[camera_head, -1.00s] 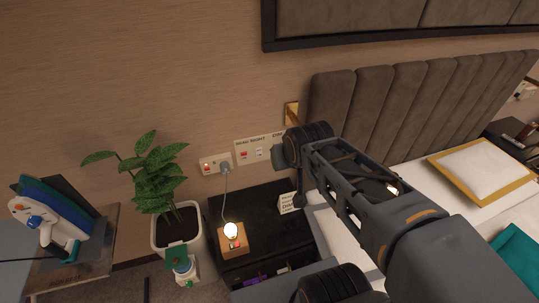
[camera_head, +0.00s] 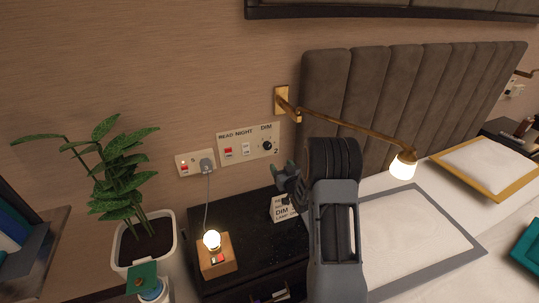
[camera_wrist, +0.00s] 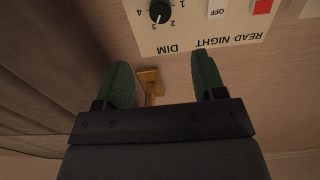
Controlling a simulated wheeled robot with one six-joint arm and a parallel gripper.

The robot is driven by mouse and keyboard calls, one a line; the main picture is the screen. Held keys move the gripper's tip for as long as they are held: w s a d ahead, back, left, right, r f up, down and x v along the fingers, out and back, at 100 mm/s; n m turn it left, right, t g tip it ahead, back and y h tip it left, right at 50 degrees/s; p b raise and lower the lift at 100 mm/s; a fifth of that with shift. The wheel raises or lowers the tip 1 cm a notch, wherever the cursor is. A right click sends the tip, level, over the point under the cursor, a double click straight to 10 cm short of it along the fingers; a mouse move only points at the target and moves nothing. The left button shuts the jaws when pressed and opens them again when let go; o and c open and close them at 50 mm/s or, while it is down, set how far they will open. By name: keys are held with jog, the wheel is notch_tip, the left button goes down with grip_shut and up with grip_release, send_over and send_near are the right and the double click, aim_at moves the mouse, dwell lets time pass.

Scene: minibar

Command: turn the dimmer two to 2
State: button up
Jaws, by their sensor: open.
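The wall panel (camera_head: 231,137) is cream, labelled READ, NIGHT and DIM, above the nightstand. Its DIM dial (camera_head: 267,145) is a round black knob at the panel's right end. The wrist view shows the dial (camera_wrist: 159,11) upside down, at the top edge, with small numerals around it. A pale mark lies on its lower side; I cannot tell exactly which numeral it points to. My gripper (camera_head: 285,176) is below and right of the dial, apart from it. In the wrist view its green fingers (camera_wrist: 162,72) are spread and empty, with the dial beyond them.
A brass wall lamp (camera_head: 345,122) with a lit shade reaches out right of the panel. A socket plate (camera_head: 188,167) with a plugged cord is left of it. A small lit lamp (camera_head: 213,258) and a card (camera_head: 281,208) stand on the black nightstand (camera_head: 243,213). A plant (camera_head: 118,185) stands left.

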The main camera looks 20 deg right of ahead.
aim_at(268, 148)
jog(key=w+p, duration=0.1)
jog(key=w, duration=1.2)
jog(key=shift+w, duration=0.15)
jog(key=c, duration=0.9)
jog(key=shift+f+b, duration=0.15)
jog(key=shift+b, duration=0.15)
jog(key=shift+b, duration=0.3)
